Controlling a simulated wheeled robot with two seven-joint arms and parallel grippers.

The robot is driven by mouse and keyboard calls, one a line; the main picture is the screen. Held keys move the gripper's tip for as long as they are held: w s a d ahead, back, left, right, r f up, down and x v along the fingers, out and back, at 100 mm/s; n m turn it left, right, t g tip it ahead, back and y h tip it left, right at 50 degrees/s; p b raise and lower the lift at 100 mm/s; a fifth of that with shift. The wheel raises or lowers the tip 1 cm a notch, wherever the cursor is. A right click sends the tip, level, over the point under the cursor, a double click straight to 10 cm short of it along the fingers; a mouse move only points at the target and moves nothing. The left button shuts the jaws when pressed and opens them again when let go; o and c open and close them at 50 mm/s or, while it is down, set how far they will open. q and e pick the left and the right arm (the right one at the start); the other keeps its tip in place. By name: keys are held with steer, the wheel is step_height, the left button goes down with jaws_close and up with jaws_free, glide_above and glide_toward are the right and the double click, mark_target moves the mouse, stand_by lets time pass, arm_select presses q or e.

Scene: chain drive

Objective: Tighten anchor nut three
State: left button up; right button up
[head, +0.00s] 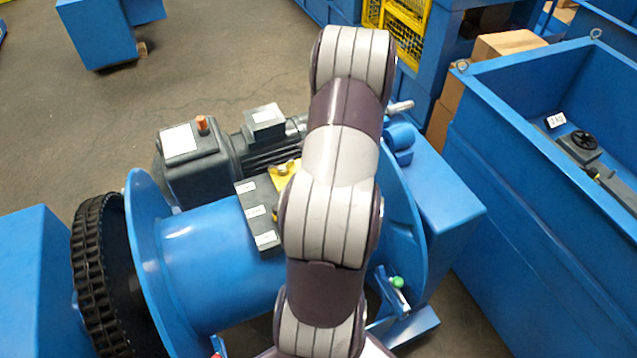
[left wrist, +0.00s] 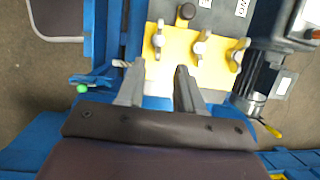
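In the left wrist view several metal wing nuts sit on a yellow plate (left wrist: 215,72): a left one (left wrist: 158,40), a middle one (left wrist: 198,46) and a right one (left wrist: 238,54). I cannot tell which is number three. My left gripper (left wrist: 158,70) is open and empty, its fingertips over the plate's near edge, with the left nut just beyond the gap between them. In the head view part of the yellow plate (head: 284,187) and one brass-coloured nut (head: 284,168) show; an arm of mine hides the rest. My right gripper is not in view.
A dark block with white labels (head: 258,213) sits on the blue drum (head: 215,265), beside a dark motor (head: 270,142). A chain wheel (head: 92,275) stands left. A green-knobbed lever (head: 398,283) is at right. A large blue bin (head: 530,190) stands further right.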

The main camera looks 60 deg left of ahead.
arm_select(q)
steer(key=s+d+r+n+t+h+p, duration=0.1)
steer(key=s+n+t+h+p, duration=0.15)
steer(key=s+n, duration=0.4)
steer(key=s+d+n+t+h+p, duration=0.2)
steer(key=s+n+t+p, duration=0.15)
steer(key=n, duration=0.55)
steer(key=w+a+f+n+y, duration=0.1)
steer(key=w+f+n, duration=0.1)
steer(key=f+n, duration=0.2)
steer(key=w+a+f+n+t+y, duration=0.1)
steer(key=f+n, duration=0.4)
steer(key=n, duration=0.5)
steer(key=w+a+f+n+t+y, duration=0.1)
steer(key=w+a+f+n, duration=0.1)
steer(key=n, duration=0.5)
steer(key=shift+w+f+y, duration=0.15)
steer(key=shift+w+f, duration=0.3)
steer(key=shift+f, duration=0.15)
steer(key=shift+w+f+y, duration=0.1)
steer(key=shift+w+f, duration=0.3)
steer(key=shift+f, duration=0.2)
steer(key=shift+a, duration=0.1)
steer(key=shift+c, duration=0.3)
